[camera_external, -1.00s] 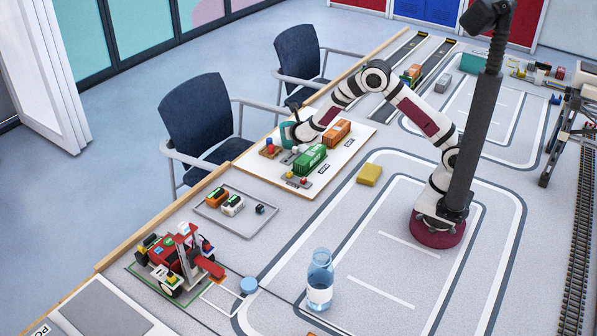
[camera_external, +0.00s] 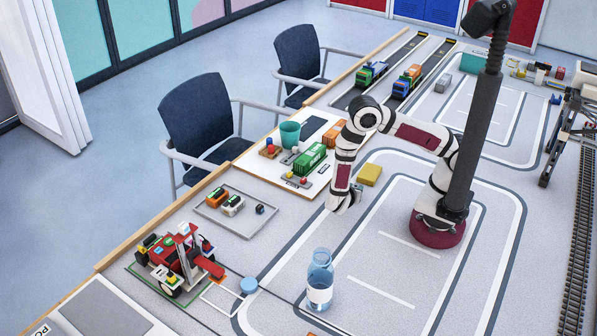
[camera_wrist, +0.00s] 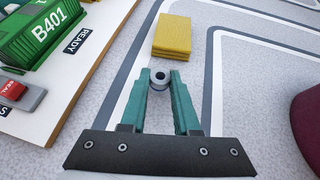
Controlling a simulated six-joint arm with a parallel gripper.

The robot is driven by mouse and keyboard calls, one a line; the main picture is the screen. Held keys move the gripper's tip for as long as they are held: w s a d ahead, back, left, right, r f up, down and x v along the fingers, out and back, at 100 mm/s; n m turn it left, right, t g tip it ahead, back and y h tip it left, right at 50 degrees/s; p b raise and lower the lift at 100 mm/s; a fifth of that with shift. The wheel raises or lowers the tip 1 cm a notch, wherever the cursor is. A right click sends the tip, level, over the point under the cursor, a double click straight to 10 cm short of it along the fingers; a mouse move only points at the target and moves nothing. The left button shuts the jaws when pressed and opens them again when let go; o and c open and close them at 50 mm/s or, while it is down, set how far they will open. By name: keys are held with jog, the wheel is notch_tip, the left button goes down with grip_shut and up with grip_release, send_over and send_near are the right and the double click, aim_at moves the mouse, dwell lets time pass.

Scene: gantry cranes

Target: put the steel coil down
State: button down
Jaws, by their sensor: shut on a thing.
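The steel coil (camera_wrist: 160,78) is a small grey ring-shaped piece with a dark centre, seen in the wrist view. My gripper (camera_wrist: 161,80) has teal fingers that are shut on it, with the coil at their tips. The coil is hidden by my arm there. I cannot tell whether the coil touches the table or hangs just above it.
A stack of yellow sheets (camera_wrist: 172,37) lies just beyond the coil. The white board (camera_external: 262,174) to the left carries a green container (camera_external: 310,159), an orange container (camera_external: 335,134) and a teal cup (camera_external: 290,133). A bottle (camera_external: 320,282) stands nearer the camera.

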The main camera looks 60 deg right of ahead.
jog(key=shift+f, duration=0.4)
jog(key=c, duration=0.6)
grip_release()
jog(key=shift+f, duration=0.1)
jog(key=shift+c, duration=0.2)
